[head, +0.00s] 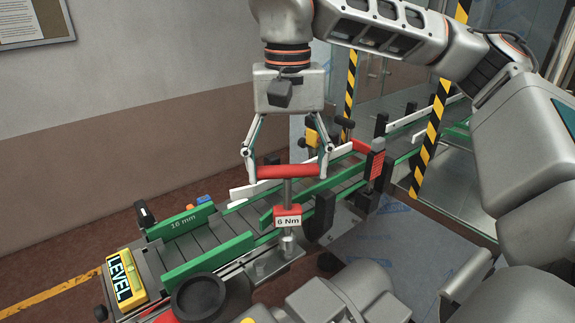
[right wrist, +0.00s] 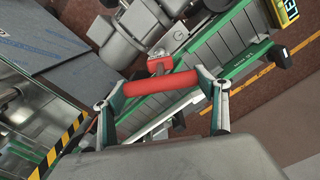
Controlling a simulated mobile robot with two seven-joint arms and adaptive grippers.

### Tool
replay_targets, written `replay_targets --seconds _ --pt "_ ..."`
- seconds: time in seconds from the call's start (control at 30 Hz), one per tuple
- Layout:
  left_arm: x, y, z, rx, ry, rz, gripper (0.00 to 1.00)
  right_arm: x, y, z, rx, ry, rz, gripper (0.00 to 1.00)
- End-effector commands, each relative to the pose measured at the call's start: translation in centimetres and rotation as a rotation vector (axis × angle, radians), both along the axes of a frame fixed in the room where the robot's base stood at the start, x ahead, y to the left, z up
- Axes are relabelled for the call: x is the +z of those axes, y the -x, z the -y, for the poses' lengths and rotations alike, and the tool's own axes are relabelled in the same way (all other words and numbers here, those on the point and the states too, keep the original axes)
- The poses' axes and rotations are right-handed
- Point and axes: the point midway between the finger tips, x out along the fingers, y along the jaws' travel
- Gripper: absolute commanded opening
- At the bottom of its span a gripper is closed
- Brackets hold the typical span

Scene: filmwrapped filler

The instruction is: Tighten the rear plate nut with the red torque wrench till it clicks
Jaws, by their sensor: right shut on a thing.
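The red torque wrench has a red crossbar handle (head: 290,172), a steel shaft and a red block (head: 288,212) marked "6 Nm". It stands about upright over a small grey metal plate (head: 268,264) beside the conveyor. My right gripper (head: 288,175) is shut on the crossbar, with one finger at each end. The right wrist view shows the same crossbar (right wrist: 162,83) between the fingers, with the red block beyond it. The wrench's lower end meets the plate area; the nut is hidden there. My left gripper is not in view.
The conveyor has green side guides (head: 208,259), one marked "16 mm". A yellow LEVEL box (head: 123,281) sits at its near left end. A red block (head: 375,165) and black brackets stand right of the wrench. A yellow-black striped post (head: 432,130) is behind.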

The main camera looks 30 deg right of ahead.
Motion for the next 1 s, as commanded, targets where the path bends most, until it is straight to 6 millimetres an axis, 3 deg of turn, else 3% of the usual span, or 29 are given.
replay_targets --seconds 0.47,1.0 --pt "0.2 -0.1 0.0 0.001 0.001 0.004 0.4 0.0 0.0 0.0 0.0 0.0 0.001 0.28" --pt "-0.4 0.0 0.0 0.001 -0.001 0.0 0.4 -1.4 0.0 0.0 0.0 0.0 0.001 0.28"
